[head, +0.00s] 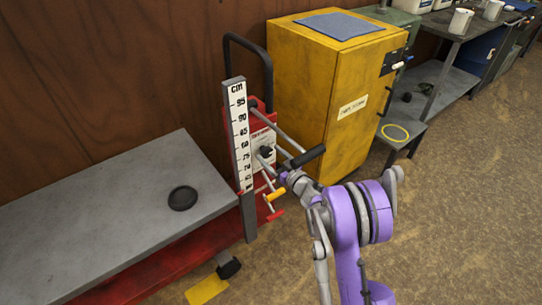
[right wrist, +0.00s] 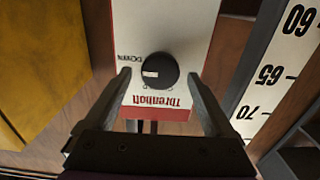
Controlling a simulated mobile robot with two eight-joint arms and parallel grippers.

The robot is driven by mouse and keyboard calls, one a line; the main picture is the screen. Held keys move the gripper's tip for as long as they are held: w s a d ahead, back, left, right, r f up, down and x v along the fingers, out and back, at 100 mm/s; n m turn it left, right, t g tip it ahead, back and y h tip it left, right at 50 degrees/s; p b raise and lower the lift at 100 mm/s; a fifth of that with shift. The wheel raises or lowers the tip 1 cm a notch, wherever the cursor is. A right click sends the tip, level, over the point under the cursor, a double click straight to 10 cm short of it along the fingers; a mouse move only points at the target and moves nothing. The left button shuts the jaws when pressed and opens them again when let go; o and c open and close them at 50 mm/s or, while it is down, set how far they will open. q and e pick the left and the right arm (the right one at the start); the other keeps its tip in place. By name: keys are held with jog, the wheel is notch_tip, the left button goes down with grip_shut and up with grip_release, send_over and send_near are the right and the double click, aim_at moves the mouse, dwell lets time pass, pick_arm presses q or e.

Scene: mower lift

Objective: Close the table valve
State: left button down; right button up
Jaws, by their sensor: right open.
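The table valve is a round black knob (head: 265,152) on the white and red panel of the mower lift, beside the height scale. In the right wrist view the knob (right wrist: 160,71) shows up close, with a white mark toward its left side. The panel label appears upside down, with "DOWN" to the knob's left. My right gripper (head: 277,171) is at the panel, partly hidden among the lift's bars. Its two fingers are spread, one on each side of the knob, with gaps showing between them and it. Contact is not visible. My left gripper is out of view.
The lift's grey table (head: 100,215) carries a black round dish (head: 183,198). The scale post (head: 239,130) stands left of the panel, and a black-gripped lever (head: 305,157) sticks out close to my right arm. A yellow cabinet (head: 320,95) stands behind.

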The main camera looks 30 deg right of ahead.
jog(key=c, duration=1.4)
jog(key=shift+o, duration=0.2)
jog(key=shift+n, duration=0.4)
jog(key=n, duration=0.3)
jog(key=shift+a+n, duration=0.1)
jog(key=shift+n, duration=0.2)
jog(key=n, duration=0.4)
jog(key=shift+a+f+b, duration=0.1)
jog(key=shift+b, duration=0.2)
jog(key=n, duration=0.5)
jog(key=shift+f, duration=0.1)
jog(key=shift+n, duration=2.3)
jog(key=shift+f, duration=0.1)
